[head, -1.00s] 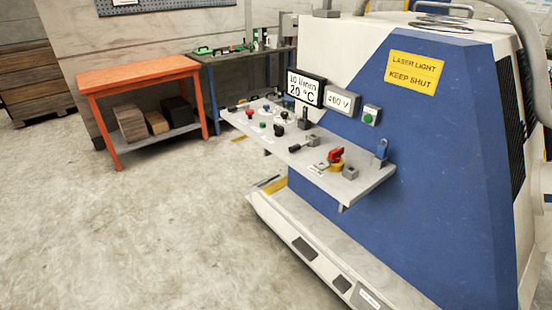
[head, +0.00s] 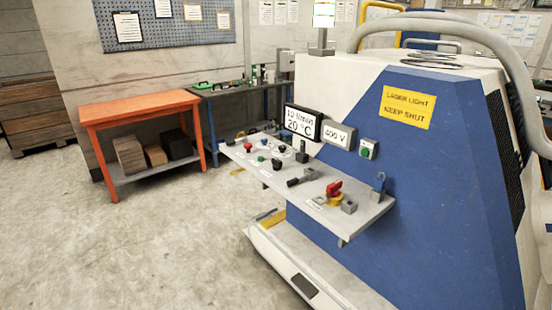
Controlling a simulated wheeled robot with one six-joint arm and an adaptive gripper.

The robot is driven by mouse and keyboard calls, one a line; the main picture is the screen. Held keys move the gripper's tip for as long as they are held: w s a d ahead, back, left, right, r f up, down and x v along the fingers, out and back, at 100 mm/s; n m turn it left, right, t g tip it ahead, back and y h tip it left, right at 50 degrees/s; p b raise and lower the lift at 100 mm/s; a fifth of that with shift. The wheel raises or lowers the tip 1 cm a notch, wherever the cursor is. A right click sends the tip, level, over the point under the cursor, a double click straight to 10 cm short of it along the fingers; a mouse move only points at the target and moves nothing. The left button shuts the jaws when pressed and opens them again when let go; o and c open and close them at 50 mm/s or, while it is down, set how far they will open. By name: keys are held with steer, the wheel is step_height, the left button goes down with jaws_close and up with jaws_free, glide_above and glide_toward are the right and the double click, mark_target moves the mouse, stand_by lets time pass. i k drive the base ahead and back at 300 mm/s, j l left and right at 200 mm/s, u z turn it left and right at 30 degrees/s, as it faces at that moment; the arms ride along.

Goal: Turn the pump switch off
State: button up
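A grey control shelf (head: 372,217) juts from the blue side of a large machine (head: 430,180). It bears several knobs and switches, among them a red rotary handle (head: 333,188) on a yellow base, a black lever (head: 295,182), and small red (head: 248,147), green (head: 261,159) and black (head: 276,164) knobs. A grey box with a green button (head: 365,152) is on the machine above the shelf. The small labels are unreadable, so I cannot tell which one is the pump switch or its position. My gripper is not in view.
A display reading 20 °C (head: 301,123) and a 400 V sign (head: 338,135) stand behind the shelf. An orange table (head: 140,108) and a workbench (head: 240,92) are at the back left. The floor (head: 130,250) left of the machine is clear.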

mark_target(277, 164)
steer(key=i+j, duration=0.8)
steer(key=j, duration=0.15)
